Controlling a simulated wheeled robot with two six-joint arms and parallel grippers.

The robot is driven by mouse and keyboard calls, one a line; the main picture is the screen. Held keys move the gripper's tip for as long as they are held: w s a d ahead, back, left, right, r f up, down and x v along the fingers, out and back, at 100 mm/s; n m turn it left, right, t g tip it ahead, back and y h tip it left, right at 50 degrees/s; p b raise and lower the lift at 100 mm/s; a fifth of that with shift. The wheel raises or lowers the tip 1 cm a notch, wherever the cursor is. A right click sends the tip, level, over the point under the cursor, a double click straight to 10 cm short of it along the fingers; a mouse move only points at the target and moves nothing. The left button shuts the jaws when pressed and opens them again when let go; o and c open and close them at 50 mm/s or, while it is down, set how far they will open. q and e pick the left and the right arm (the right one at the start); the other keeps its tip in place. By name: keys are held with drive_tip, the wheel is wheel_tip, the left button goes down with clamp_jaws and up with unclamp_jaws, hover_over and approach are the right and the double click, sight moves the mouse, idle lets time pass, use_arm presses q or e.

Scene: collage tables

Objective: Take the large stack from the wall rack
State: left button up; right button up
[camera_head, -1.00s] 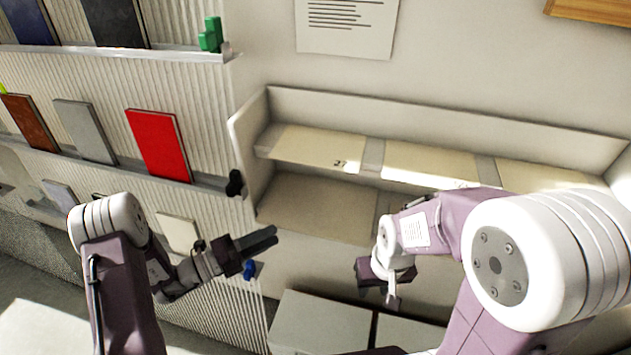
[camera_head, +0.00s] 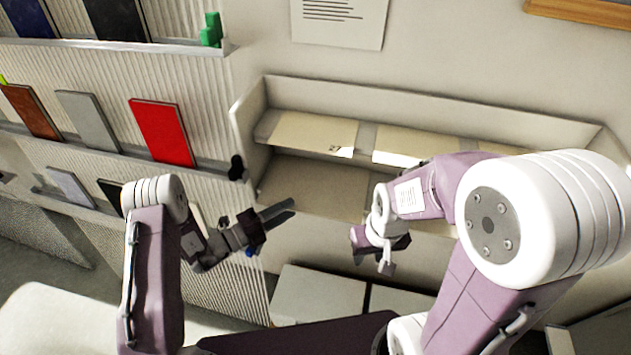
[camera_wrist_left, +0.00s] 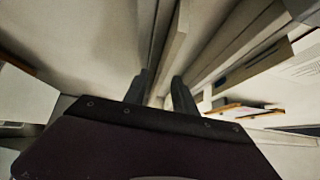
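The wall rack (camera_head: 262,98) is a long pale shelf with compartments. Flat cream sheets or stacks lie on its upper level, one near the left end (camera_head: 312,132) and another to its right (camera_head: 405,146). I cannot tell which is the large stack. My left gripper (camera_head: 280,210) is in front of the rack's lower left part, apart from the cream sheets. The left wrist view shows its two dark fingers (camera_wrist_left: 162,92) apart with nothing clearly held. My right gripper (camera_head: 386,265) hangs below the rack's front; its fingers are too small to judge.
A ribbed display wall on the left holds several upright panels, including a red one (camera_head: 162,132) and a grey one (camera_head: 88,120). Green blocks (camera_head: 211,30) sit on its upper ledge. Pale boxes (camera_head: 318,295) stand below the rack. A printed notice (camera_head: 340,18) hangs above it.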

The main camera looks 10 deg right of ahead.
use_arm(q)
drive_tip(key=shift+x, duration=1.1)
drive_tip(key=shift+a, duration=0.2)
clamp_jaws()
